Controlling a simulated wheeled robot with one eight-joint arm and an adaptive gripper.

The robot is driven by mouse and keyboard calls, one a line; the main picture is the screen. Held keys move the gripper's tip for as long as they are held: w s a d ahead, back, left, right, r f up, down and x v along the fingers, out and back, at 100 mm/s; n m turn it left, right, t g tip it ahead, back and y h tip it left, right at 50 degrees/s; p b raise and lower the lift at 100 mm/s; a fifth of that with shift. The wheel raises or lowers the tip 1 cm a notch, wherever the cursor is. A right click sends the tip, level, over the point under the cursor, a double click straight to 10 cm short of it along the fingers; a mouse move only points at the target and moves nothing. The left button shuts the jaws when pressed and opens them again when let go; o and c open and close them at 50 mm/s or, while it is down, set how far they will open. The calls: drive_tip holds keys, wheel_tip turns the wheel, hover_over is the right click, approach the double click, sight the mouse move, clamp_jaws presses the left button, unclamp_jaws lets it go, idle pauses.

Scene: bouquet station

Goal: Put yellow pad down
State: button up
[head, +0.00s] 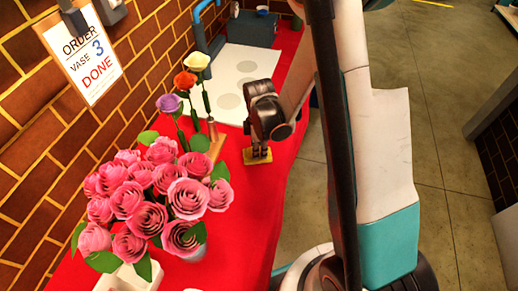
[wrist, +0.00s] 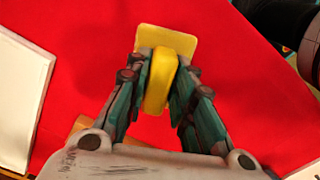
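The yellow pad (head: 257,157) is a flat yellow plate at the lower end of my gripper (head: 258,146), over the red tablecloth. In the wrist view the pad (wrist: 183,41) has a raised yellow block in its middle. My gripper's fingers (wrist: 163,72) lie against both sides of that block and hold it. The pad is level and at or just above the cloth; I cannot tell whether it touches.
Pink roses (head: 150,200) fill the near left of the red table (head: 240,215). Purple, orange and white flowers stand in a wooden holder (head: 216,140) left of my gripper. A white board (head: 238,75) with grey circles lies behind. Bare cloth surrounds the pad.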

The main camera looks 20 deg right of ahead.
drive_tip(key=shift+o, duration=0.2)
idle(0.3)
drive_tip(key=s+r+m+t+p, duration=0.2)
drive_tip(key=s+r+m+p, duration=0.15)
drive_tip(key=r, duration=0.95)
drive_tip(key=s+r+m+t+p, duration=0.15)
drive_tip(key=r+m, duration=0.25)
drive_tip(key=r, duration=1)
drive_tip(key=s+r+m+t, duration=0.3)
drive_tip(key=s+r+m, duration=0.3)
drive_tip(key=s, duration=0.4)
drive_tip(key=shift+r+m+t, duration=0.2)
drive_tip(key=shift+m+t, duration=0.15)
drive_tip(key=shift+m, duration=0.5)
drive_tip(key=shift+a, duration=0.1)
